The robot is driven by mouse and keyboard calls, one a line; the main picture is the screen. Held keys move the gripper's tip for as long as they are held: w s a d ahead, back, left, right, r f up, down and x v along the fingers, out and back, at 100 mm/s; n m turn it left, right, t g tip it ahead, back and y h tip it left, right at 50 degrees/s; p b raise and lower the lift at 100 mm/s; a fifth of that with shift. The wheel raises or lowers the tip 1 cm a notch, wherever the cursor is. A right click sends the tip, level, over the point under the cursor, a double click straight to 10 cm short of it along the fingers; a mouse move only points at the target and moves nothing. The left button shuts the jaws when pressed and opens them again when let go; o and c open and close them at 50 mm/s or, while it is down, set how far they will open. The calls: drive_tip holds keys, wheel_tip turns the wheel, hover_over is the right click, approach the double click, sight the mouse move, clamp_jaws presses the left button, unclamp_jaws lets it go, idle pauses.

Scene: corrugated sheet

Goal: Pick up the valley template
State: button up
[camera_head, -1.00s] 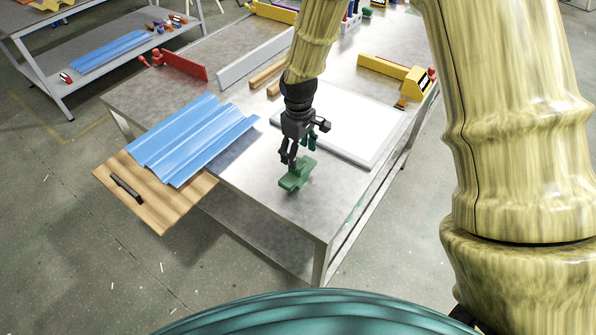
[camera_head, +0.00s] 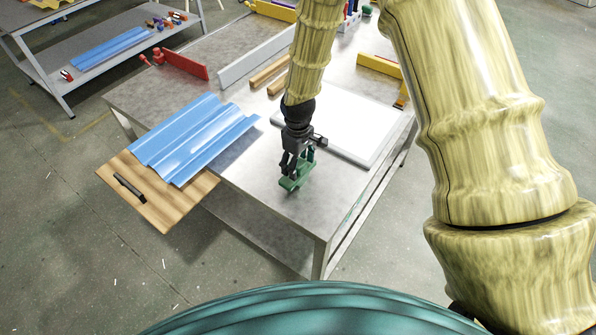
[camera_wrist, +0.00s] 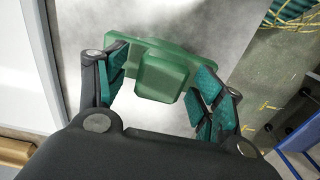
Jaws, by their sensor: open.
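The valley template is most likely the small green piece (camera_head: 291,184) on the metal table near its front corner. In the wrist view the green piece (camera_wrist: 163,72) has a wide plate with a raised block on top. My gripper (camera_head: 297,176) is right above it, pointing down. In the wrist view my gripper (camera_wrist: 160,85) is open, with one finger on each side of the raised block and gaps between. The fingers partly hide the piece in the head view.
A blue corrugated sheet (camera_head: 190,138) lies left, partly over a wooden board (camera_head: 160,205) with a black handle. A white slab (camera_head: 355,128) lies behind my gripper. Wooden bars (camera_head: 268,72), a grey rail (camera_head: 255,62) and a red tool (camera_head: 183,65) stand farther back.

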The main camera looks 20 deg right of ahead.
drive_tip(key=shift+c, duration=0.4)
drive_tip(key=c, duration=1.1)
drive_tip(key=shift+c, duration=0.2)
